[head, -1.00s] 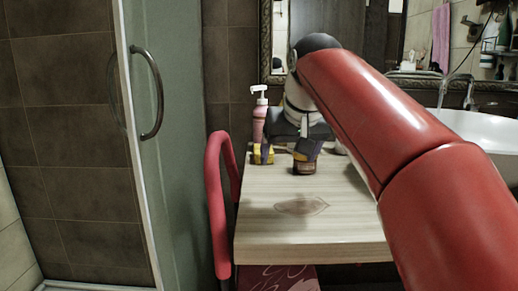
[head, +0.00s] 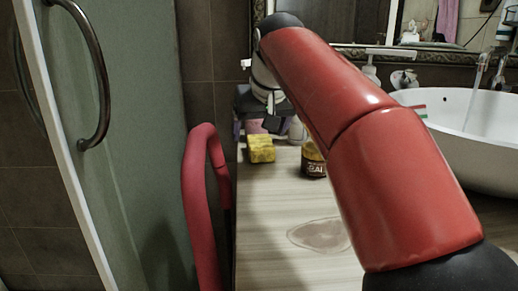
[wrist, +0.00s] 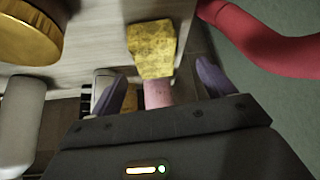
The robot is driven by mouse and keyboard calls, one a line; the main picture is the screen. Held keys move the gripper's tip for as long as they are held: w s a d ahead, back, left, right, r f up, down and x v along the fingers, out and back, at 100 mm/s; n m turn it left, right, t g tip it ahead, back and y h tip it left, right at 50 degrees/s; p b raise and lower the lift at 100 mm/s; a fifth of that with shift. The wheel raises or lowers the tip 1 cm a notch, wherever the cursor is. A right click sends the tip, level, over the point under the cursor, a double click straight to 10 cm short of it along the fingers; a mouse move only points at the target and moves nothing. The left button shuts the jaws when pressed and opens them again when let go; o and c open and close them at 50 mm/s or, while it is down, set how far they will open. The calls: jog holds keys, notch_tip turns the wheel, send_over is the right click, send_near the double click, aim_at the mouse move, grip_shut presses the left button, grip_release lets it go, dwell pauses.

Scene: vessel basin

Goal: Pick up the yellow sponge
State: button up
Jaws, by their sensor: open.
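The yellow sponge (head: 261,149) sits on the left edge of the wooden counter in the head view. In the wrist view the sponge (wrist: 152,48) lies just beyond my fingertips, ahead of the gap between them. In the head view my gripper (head: 258,112) is behind the sponge and partly hidden by my arm. A pink bottle (wrist: 158,94) shows between the fingers in the wrist view.
A dark jar with a label (head: 313,160) stands right of the sponge; its yellow lid (wrist: 25,30) shows in the wrist view. A red curved rail (head: 198,190) borders the counter's left side. A white basin (head: 470,130) is at right.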

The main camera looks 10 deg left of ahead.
aim_at(260, 141)
jog(key=x, duration=0.5)
jog(key=shift+d+b, duration=0.3)
jog(key=shift+b, duration=0.05)
jog(key=c, duration=1.1)
